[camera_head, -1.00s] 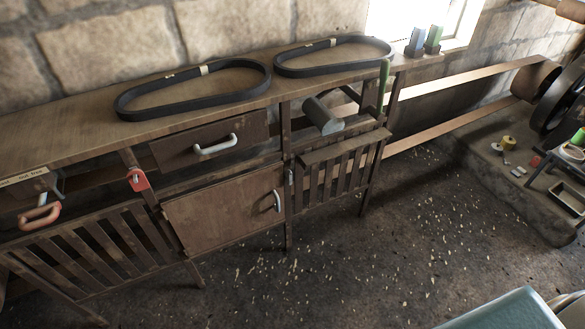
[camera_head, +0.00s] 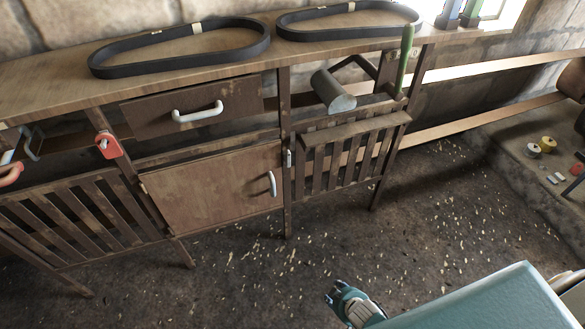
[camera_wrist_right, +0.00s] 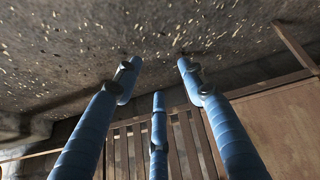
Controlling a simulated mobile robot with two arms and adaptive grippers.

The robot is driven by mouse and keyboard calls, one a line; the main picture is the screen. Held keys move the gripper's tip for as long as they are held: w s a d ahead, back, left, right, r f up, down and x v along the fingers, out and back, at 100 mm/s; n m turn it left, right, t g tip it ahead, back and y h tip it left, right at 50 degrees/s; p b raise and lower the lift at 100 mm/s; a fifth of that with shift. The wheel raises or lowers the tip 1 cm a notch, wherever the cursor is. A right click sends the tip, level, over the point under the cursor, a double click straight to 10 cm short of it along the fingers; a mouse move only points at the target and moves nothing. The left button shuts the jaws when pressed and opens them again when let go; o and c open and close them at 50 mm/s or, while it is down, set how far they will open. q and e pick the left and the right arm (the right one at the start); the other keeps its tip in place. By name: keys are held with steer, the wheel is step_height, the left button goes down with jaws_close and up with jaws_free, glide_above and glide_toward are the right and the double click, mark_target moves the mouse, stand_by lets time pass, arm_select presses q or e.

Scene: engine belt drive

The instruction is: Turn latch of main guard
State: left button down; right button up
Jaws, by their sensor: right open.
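A slatted wooden guard (camera_head: 345,157) fills the right bay of the bench in the head view, with a small metal latch (camera_head: 288,158) on the post at its left edge. A second slatted guard (camera_head: 78,218) stands at the far left. I cannot tell from its look which one is the main guard. My right gripper (camera_head: 346,300) shows at the bottom of the head view, low and apart from the bench. In the right wrist view its blue fingers (camera_wrist_right: 155,80) are spread and empty, with wooden slats behind them. My left gripper is out of view.
A cabinet door (camera_head: 215,190) and a drawer (camera_head: 195,108) lie between the guards. A red fitting (camera_head: 108,145) sits on the left post. A grey cylinder (camera_head: 333,92) and green lever (camera_head: 404,60) are above the right guard. The littered floor (camera_head: 300,250) ahead is clear.

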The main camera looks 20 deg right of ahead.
steer(key=w+r+t+b, duration=0.25)
steer(key=w+b, duration=0.65)
steer(key=w, duration=0.6)
arm_select(q)
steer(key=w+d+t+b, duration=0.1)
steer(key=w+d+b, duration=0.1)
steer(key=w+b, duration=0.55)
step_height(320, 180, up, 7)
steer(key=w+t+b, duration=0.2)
steer(key=b, duration=0.9)
arm_select(e)
steer(key=m+t+y, duration=0.1)
steer(key=t, duration=0.8)
glide_toward(290, 158)
steer(key=w, duration=0.4)
steer(key=w+b, duration=0.1)
steer(key=w, duration=0.3)
steer(key=shift+w+f+b, duration=0.15)
steer(key=shift+f+b, duration=0.1)
steer(key=shift+b, duration=0.05)
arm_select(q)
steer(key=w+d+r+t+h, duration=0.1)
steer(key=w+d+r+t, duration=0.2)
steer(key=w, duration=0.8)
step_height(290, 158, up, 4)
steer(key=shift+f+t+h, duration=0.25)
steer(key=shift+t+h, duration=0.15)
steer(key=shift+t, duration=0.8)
